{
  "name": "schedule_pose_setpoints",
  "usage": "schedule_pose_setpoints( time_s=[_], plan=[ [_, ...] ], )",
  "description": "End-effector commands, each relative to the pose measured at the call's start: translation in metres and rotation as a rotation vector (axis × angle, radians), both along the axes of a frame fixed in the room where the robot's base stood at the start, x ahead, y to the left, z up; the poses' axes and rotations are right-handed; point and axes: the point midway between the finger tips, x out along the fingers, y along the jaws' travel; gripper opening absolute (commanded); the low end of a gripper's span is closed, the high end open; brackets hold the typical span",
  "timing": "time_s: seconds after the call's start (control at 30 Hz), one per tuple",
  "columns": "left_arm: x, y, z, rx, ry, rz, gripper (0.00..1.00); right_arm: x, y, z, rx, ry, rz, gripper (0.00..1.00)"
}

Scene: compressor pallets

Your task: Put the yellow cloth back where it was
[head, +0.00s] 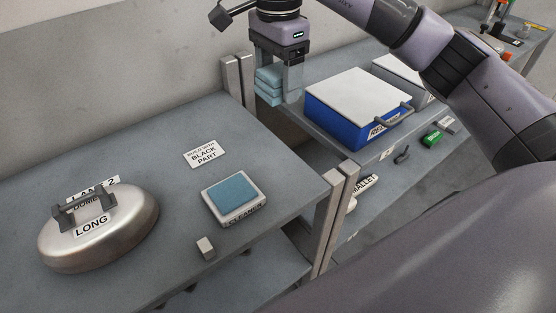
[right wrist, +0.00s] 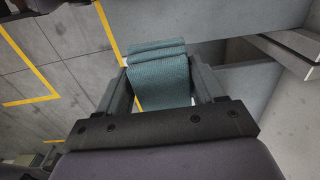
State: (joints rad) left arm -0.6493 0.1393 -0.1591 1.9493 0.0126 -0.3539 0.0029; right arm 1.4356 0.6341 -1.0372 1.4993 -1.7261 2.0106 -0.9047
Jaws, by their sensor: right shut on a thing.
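My right gripper (head: 277,93) points down at the top middle of the head view, shut on a folded blue cloth (head: 267,84). In the right wrist view the folded cloth (right wrist: 160,78) looks teal and sits between the two fingers (right wrist: 161,95). The gripper holds it by the posts at the far end of the near table. A flat blue pad (head: 234,190) lies on a white tray labelled "CLEANER" (head: 244,219) on the near table. I see no yellow cloth in either view. My left gripper is not in view.
A metal dome labelled "LONG" (head: 130,228), a small grey block (head: 206,248) and a "BLACK PART" card (head: 205,153) are on the near table (head: 165,165). A blue box with a white lid (head: 358,93) stands on the farther table. Grey posts (head: 333,215) edge the near table.

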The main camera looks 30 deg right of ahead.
Motion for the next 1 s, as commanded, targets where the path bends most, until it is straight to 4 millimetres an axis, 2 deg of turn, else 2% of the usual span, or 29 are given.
schedule_pose_setpoints(
  time_s=[0.03,0.1,0.33,0.53,0.63,0.87,1.0],
  plan=[
    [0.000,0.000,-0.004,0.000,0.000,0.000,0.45,-0.001,0.000,-0.014,0.001,0.006,0.002,0.39],
    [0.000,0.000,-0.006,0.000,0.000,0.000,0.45,-0.001,0.001,-0.030,0.001,0.007,0.004,0.39],
    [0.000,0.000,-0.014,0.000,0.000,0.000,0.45,-0.002,0.001,-0.078,0.002,0.006,0.004,0.39],
    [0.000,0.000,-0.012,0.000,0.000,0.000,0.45,-0.002,0.000,-0.120,-0.001,0.006,0.004,0.39],
    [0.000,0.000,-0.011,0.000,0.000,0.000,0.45,-0.001,0.000,-0.134,0.000,0.003,0.004,0.39],
    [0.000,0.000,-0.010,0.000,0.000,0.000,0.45,-0.001,0.000,-0.150,0.000,0.003,0.004,0.39],
    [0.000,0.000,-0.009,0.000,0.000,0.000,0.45,-0.001,0.000,-0.172,0.000,0.005,0.005,0.39]
  ],
)
